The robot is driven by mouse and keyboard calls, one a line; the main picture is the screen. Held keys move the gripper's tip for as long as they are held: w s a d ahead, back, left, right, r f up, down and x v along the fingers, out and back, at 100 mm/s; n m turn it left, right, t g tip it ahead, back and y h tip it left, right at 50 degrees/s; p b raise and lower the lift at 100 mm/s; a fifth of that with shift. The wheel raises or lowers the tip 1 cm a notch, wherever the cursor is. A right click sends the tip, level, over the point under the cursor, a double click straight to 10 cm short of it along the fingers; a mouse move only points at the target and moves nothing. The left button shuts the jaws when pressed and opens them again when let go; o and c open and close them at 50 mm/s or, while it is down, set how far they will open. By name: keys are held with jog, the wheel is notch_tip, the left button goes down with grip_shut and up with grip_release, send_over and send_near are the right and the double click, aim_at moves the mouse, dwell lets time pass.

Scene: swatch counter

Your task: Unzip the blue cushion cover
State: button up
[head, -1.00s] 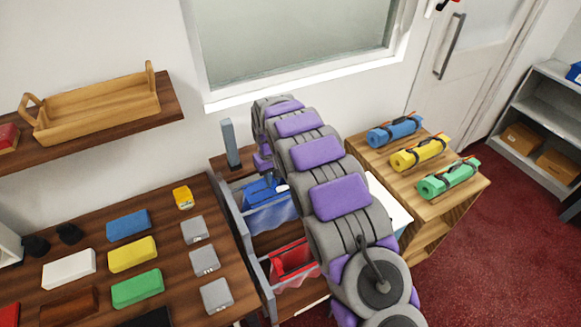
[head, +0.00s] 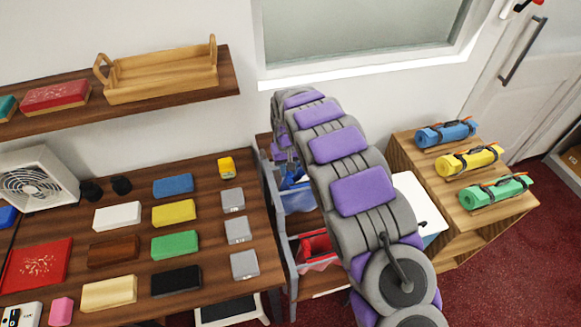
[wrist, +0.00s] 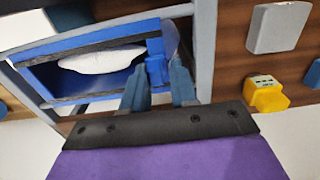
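The blue cushion cover (wrist: 95,43) shows in the wrist view as a blue surround with dark edging along an opening. A white filling (wrist: 100,58) shows inside the opening. A small blue block or tab (wrist: 155,70) stands at its right end. My gripper (wrist: 160,68) has its two fingers apart, with the tab seen between or just beyond the tips; I cannot tell whether they touch it. In the head view only a bit of blue (head: 295,179) shows in the rack, mostly behind my arm, and my gripper is hidden there.
Grey rack posts (head: 278,225) flank the cover. A red item (head: 316,245) lies in the lower bin. Left is a counter (head: 215,262) with coloured blocks, grey boxes and a yellow piece (head: 226,168). Right, a wooden cabinet (head: 470,215) bears rolled mats.

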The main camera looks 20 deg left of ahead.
jog(key=o, duration=0.3)
jog(key=shift+a, duration=0.2)
jog(key=shift+d, duration=0.1)
jog(key=shift+r, duration=0.3)
notch_tip(320, 180, up, 16)
jog(key=p, duration=0.2)
jog(key=shift+r, duration=0.25)
